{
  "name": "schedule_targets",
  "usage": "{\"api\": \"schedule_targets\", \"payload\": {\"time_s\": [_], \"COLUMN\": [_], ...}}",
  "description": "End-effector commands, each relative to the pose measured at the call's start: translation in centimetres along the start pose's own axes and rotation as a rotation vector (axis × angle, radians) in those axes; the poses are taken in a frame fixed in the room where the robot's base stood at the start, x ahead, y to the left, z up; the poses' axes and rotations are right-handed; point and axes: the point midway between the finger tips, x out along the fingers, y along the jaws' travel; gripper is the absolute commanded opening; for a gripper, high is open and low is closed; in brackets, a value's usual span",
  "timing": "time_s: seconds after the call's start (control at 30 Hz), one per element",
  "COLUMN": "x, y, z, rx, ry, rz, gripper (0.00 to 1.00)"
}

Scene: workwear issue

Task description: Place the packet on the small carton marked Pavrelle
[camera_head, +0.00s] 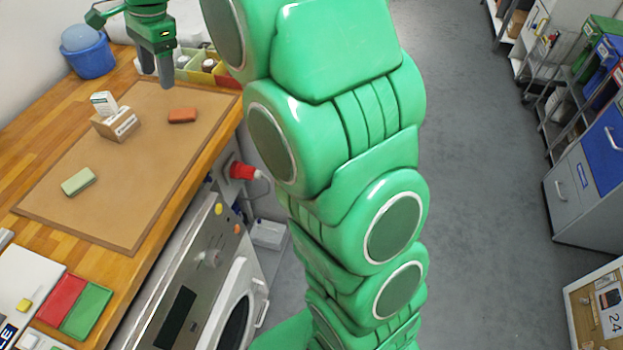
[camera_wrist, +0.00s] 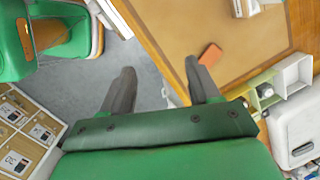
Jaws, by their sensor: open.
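A small brown carton (camera_head: 116,124) with a white label sits on the brown mat (camera_head: 150,165); its lettering is too small to read. A white and green packet (camera_head: 103,101) stands upright at the carton's back left edge. It looks to rest on the carton's top, but I cannot tell for sure whether it is on it or behind it. My gripper (camera_head: 165,82) is up and to the right of them, above the mat's back edge, open and empty. In the wrist view, my gripper (camera_wrist: 160,82) has its fingers wide apart with nothing between them.
An orange block (camera_head: 183,115) and a pale green block (camera_head: 78,181) lie on the mat. A blue tub (camera_head: 88,57) stands at the back left. Red and green trays (camera_head: 86,310) lie in front. The mat's middle is clear.

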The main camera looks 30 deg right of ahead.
Motion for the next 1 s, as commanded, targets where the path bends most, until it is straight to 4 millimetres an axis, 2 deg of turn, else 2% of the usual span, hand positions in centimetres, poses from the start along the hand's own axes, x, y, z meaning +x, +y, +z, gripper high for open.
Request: {"api": "schedule_targets", "payload": {"time_s": [0.1, 0.47, 1.0], "x": [-0.6, -1.2, 0.6], "y": [3.6, 14.2, 31.2], "z": [0.0, 0.1, 1.4], "rx": [-0.089, -0.382, -0.826], "ry": [0.010, 0.029, 0.002], "rz": [0.021, 0.089, 0.208], "gripper": [0.61, 0.61, 0.61]}}
